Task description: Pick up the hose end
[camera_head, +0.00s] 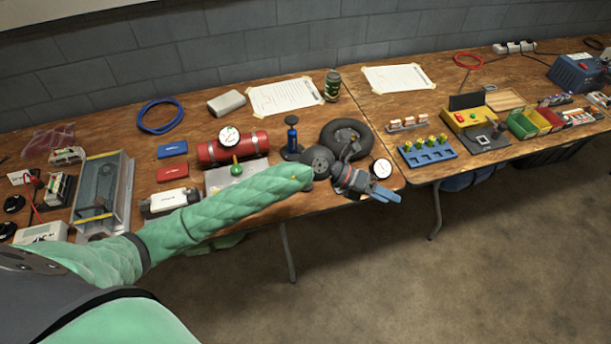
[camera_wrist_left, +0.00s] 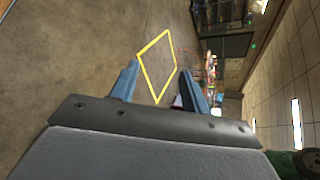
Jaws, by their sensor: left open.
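My left gripper (camera_head: 386,196) reaches past the front edge of the left table, in front of the black tyre (camera_head: 345,132). Its blue fingers are apart and nothing is between them. A blue hand pump (camera_head: 291,140) stands just left of the tyre, and a round white gauge (camera_head: 381,168) is beside the gripper. I cannot make out a hose end; my arm and wrist cover part of this area. My right gripper is not in view.
A red tank (camera_head: 232,148) with a gauge on top lies left of the pump. A blue rack (camera_head: 427,152) with yellow-green knobs stands to the right. A green can (camera_head: 332,86) is behind the tyre. The floor (camera_head: 380,275) in front of the tables is clear.

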